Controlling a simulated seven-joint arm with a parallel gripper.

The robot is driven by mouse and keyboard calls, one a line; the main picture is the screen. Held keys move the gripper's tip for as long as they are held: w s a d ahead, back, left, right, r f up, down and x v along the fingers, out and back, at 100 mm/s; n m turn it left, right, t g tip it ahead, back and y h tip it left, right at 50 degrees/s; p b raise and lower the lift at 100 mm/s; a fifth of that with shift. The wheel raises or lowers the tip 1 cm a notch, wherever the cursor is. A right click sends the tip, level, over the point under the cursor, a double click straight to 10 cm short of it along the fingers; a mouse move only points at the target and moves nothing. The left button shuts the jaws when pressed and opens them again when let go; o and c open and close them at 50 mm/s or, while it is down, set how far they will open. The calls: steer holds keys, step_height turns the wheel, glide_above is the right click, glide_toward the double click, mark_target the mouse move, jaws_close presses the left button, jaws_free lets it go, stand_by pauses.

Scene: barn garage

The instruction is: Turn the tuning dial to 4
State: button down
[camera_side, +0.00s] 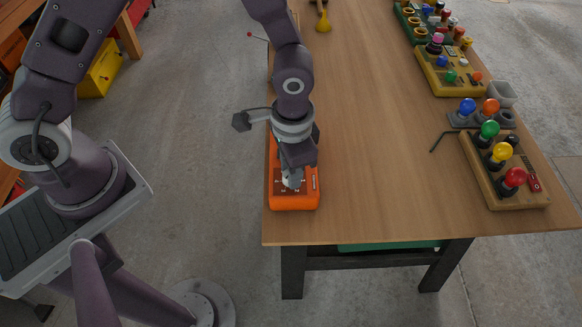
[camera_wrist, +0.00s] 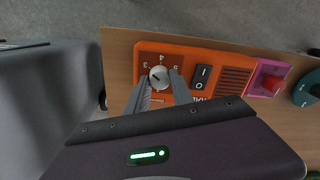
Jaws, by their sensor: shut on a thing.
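The tuning dial (camera_wrist: 158,76) is a small, pale round knob on an orange device (camera_wrist: 211,46). In the wrist view the printed numbers 3, 4 and 5 show around the dial's far side, with 4 at the top middle. My gripper (camera_wrist: 160,82) is shut on the dial, with one finger on each side of it. A dark mark shows on the knob's face, but it is too small to tell which number it points to. In the side view my gripper (camera_side: 291,178) reaches down onto the near end of the orange device (camera_side: 295,202), and it hides most of the dial.
A black rocker switch (camera_wrist: 202,76) and a slotted grille (camera_wrist: 236,80) lie right of the dial. Beyond them is a pink box with a red button (camera_wrist: 270,82). Lamp boards (camera_side: 508,190) line the table's right side; the table's middle (camera_side: 365,150) is mostly clear.

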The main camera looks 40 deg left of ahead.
steer(key=m, duration=0.5)
steer(key=shift+m, duration=0.3)
steer(key=m, duration=0.4)
steer(key=shift+s+m, duration=0.1)
steer(key=shift+m, duration=0.3)
steer(key=c, duration=1.1)
jaws_free()
step_height(320, 180, up, 7)
steer(key=shift+s+r, duration=0.1)
steer(key=shift+s, duration=0.05)
